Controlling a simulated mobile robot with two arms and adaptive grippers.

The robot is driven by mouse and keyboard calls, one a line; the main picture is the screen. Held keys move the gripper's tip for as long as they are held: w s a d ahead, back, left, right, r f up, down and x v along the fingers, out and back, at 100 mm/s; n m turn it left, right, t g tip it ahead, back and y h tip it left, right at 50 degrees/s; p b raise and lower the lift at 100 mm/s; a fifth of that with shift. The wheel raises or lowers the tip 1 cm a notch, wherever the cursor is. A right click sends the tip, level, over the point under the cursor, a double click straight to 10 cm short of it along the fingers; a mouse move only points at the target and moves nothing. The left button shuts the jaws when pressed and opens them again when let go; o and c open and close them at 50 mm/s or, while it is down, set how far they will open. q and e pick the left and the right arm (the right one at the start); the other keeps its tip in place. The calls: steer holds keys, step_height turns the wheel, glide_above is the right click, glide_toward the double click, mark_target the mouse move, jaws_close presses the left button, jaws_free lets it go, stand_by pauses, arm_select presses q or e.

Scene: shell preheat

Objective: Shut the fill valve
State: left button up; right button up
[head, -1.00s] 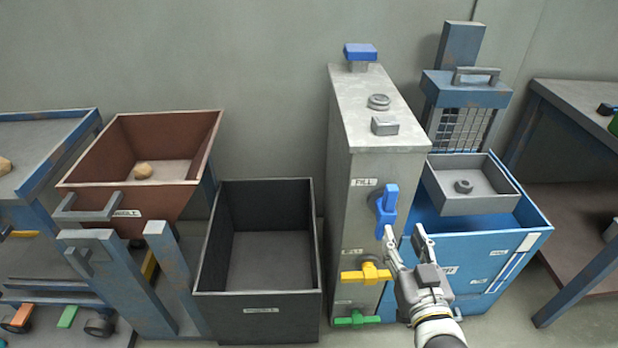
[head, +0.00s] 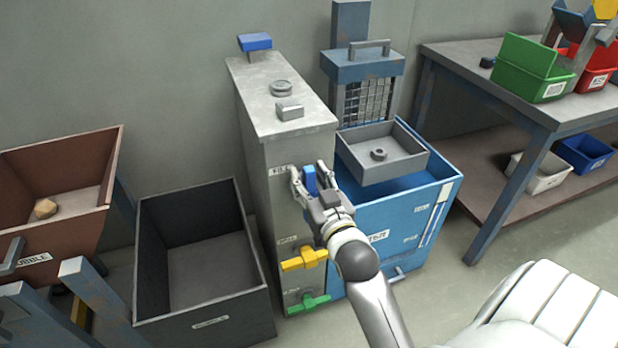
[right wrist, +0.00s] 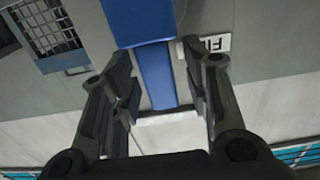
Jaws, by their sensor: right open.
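The fill valve's blue handle (head: 310,182) is on the front of the grey cabinet (head: 287,150), just below the FILL label (head: 278,170). My right gripper (head: 309,172) is open in front of it, with one finger on each side of the handle. The gripper hides the handle's lower part in the head view. In the right wrist view, the blue handle (right wrist: 158,75) lies between the two open fingers, and I see a gap on each side. My left gripper is out of view.
Below the fill valve are a yellow handle (head: 304,259) and a green handle (head: 308,304), both sideways. A dark open bin (head: 205,322) stands to the left. A blue tank (head: 395,262) with a grey tray (head: 400,166) stands close on the right.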

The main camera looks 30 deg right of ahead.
steer(key=shift+w, duration=0.3)
steer(key=shift+c, duration=0.3)
jaws_close()
